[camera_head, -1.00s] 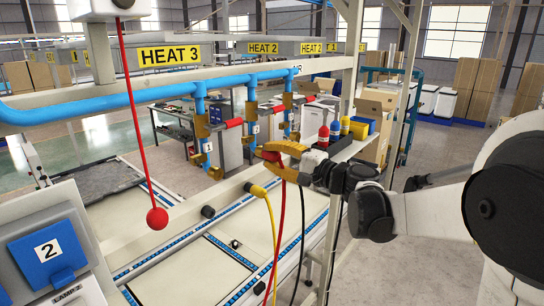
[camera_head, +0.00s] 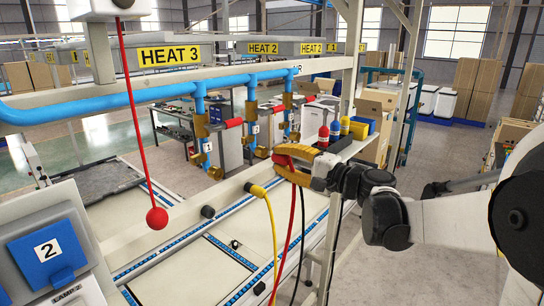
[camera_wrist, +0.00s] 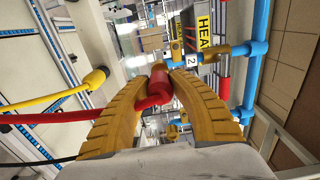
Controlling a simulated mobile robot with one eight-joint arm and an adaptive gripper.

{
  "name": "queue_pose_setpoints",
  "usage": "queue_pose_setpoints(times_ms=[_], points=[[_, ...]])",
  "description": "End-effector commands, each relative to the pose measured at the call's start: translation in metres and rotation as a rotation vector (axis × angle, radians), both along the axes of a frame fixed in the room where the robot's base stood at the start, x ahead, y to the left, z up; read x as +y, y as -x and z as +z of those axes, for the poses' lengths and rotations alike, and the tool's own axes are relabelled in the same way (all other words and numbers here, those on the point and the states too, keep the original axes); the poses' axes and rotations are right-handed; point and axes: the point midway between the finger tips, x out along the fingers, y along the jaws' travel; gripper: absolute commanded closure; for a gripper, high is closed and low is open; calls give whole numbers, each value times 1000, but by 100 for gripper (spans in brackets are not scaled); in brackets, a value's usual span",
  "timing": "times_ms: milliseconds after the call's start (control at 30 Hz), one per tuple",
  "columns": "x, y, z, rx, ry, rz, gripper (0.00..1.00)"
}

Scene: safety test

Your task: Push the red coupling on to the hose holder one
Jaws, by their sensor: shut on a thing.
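The red coupling (camera_wrist: 158,88) is between the tips of my two yellow fingers (camera_wrist: 160,80) in the wrist view, with its red hose (camera_wrist: 70,117) running left. In the head view my gripper (camera_head: 284,163) is shut on it above the white rail, and the hose (camera_head: 292,215) hangs below. A yellow coupling (camera_head: 254,189) sits on the rail to the left of my gripper, with a yellow hose. A dark round stub (camera_head: 208,212) stands on the rail farther left. I cannot tell which spot is hose holder one; no number shows there.
A blue pipe (camera_head: 120,92) with valves and number plates runs above the rail; plate 2 (camera_wrist: 192,61) shows in the wrist view. A red ball (camera_head: 157,218) hangs on a red cord at left. Red and yellow bottles stand behind my gripper.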

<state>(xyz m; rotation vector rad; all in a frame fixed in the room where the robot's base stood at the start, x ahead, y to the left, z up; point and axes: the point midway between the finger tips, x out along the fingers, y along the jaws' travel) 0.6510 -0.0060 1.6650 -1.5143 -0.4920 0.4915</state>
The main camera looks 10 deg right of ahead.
Motion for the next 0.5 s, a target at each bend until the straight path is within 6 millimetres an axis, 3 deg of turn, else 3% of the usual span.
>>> queue_pose_setpoints(times_ms=[500], points=[[-12, 17, 0, 0, 0, 0, 100]])
